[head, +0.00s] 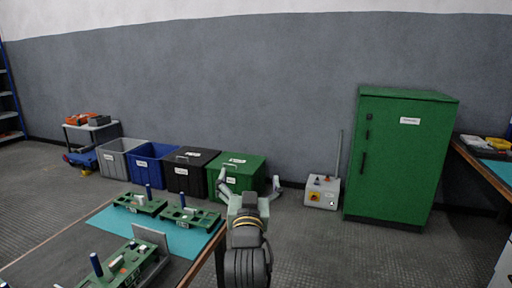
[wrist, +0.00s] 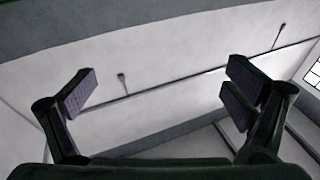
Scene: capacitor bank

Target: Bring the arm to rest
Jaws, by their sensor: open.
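My gripper (head: 249,188) shows at the lower middle of the head view, at the end of my raised arm. Its two fingers are spread wide apart with nothing between them. In the wrist view my gripper (wrist: 158,95) is also open and empty, with the upper wall and ceiling beyond the fingers. In the head view it stands to the right of the workbench edge, in front of the green bin. It does not appear to hold anything.
A workbench (head: 40,262) with a teal mat (head: 104,217) and green fixtures (head: 190,218) lies at lower left. Grey, blue, black and green bins (head: 250,176) line the wall. A green cabinet (head: 400,165) and a grey control box (head: 322,192) stand right. Another bench (head: 482,168) is at far right.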

